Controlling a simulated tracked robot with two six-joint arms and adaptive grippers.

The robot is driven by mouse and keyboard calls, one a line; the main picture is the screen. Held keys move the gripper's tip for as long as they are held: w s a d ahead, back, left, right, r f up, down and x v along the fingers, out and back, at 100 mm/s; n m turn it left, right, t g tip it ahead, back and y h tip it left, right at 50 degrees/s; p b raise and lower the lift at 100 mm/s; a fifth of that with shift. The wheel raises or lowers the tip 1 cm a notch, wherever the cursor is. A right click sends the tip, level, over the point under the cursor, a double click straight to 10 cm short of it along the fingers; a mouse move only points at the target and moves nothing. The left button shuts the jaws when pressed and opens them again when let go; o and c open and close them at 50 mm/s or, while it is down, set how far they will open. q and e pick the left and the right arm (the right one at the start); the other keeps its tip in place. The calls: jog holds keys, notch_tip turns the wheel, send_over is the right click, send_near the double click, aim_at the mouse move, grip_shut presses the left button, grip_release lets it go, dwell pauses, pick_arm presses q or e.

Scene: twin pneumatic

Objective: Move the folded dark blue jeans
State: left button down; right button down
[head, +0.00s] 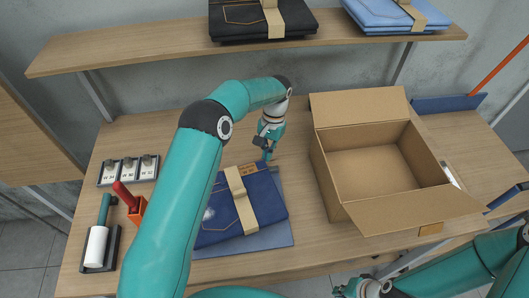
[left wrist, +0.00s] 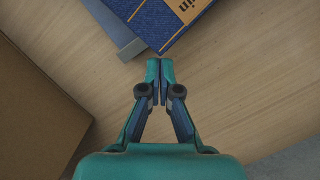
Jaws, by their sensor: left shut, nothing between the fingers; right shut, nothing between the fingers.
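The folded dark blue jeans (head: 262,200) lie on the wooden table with a tan paper band around them, on top of a lighter grey-blue flat piece (head: 278,238). My arm hides part of their left side. My left gripper (head: 268,156) is shut and empty at their far edge; in the left wrist view its fingertips (left wrist: 160,62) are close to a corner of the jeans (left wrist: 165,22). I cannot tell if they touch. My right gripper (head: 362,288) is shut and empty at the bottom edge, in front of the table.
An open, empty cardboard box (head: 375,170) stands right of the jeans. A shelf (head: 150,48) above holds black jeans (head: 240,22) and light blue jeans (head: 385,14).

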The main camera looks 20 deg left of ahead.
pick_arm(q)
jog(key=shift+w+f, duration=0.1)
jog(key=shift+w, duration=0.05)
jog(key=shift+s+a+b, duration=0.2)
jog(key=shift+s+b, duration=0.65)
jog(key=shift+s, duration=0.5)
